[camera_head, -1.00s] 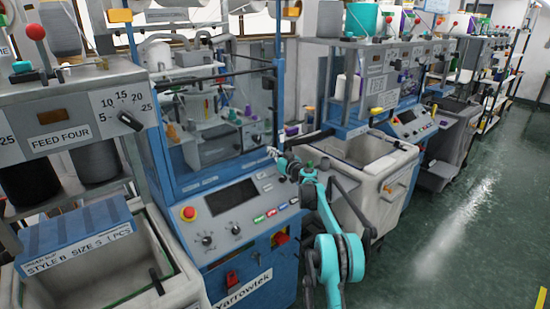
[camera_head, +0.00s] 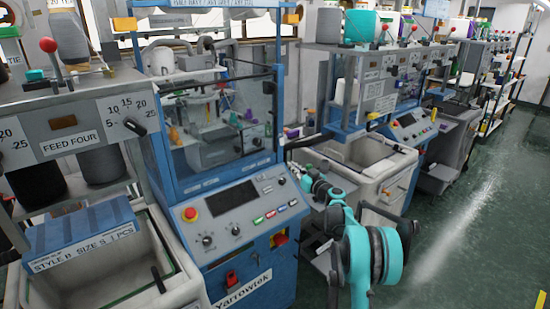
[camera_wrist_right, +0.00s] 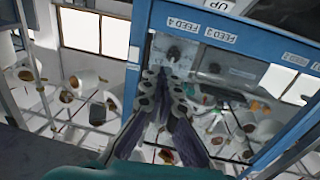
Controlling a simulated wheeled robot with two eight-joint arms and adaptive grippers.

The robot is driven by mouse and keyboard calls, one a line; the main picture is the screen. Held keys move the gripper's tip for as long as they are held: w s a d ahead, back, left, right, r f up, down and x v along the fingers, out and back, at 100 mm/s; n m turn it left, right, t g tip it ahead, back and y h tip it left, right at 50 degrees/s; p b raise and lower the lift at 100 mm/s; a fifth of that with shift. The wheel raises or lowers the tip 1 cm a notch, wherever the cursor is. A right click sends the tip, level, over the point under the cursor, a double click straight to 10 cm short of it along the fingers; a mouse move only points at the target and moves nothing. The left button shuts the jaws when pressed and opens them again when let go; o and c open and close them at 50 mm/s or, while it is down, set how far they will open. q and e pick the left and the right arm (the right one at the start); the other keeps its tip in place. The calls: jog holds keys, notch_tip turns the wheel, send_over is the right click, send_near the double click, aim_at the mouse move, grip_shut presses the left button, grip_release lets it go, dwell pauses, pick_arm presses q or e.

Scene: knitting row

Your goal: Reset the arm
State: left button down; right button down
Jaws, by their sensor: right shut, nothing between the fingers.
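My right arm, teal and dark grey, comes in from the lower right in the head view. Its right gripper (camera_head: 295,168) points away from me, beside the right end of the knitting machine's control panel (camera_head: 240,205). In the right wrist view the two dark fingers of the right gripper (camera_wrist_right: 163,82) lie close together, shut with nothing held. That view is upside down and shows the machine's blue frame (camera_wrist_right: 215,40) with feed labels behind the fingers. My left gripper is not in view.
A grey-white bin (camera_head: 375,165) stands just right of the gripper. Another bin (camera_head: 115,285) with a blue box (camera_head: 85,235) on it is at the lower left. Machines line the row. The green floor (camera_head: 470,210) at the right is clear.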

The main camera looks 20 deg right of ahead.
jog(key=shift+a+f, duration=0.1)
jog(key=s+a+r+g+y, duration=0.1)
jog(key=s+a+r+g, duration=0.15)
jog(key=s+a, duration=0.7)
jog(key=s+a+r+g+y, duration=0.15)
jog(key=s+a+g, duration=0.4)
jog(key=a, duration=0.75)
jog(key=s+a+f+g+h+b, duration=0.1)
jog(key=s+a+f, duration=0.15)
jog(key=s, duration=0.75)
jog(key=s+a+f+h, duration=0.1)
jog(key=s+a+f, duration=0.15)
jog(key=s, duration=0.75)
jog(key=s+f+m+h, duration=0.1)
jog(key=s+f, duration=0.3)
jog(key=s, duration=0.3)
jog(key=s+d+f+g+h, duration=0.1)
jog(key=s+f+h, duration=0.1)
jog(key=s, duration=0.5)
jog(key=shift+f+m+g+b, duration=0.3)
jog(key=shift+f+m, duration=0.1)
jog(key=shift+f, duration=0.5)
jog(key=shift+s, duration=0.1)
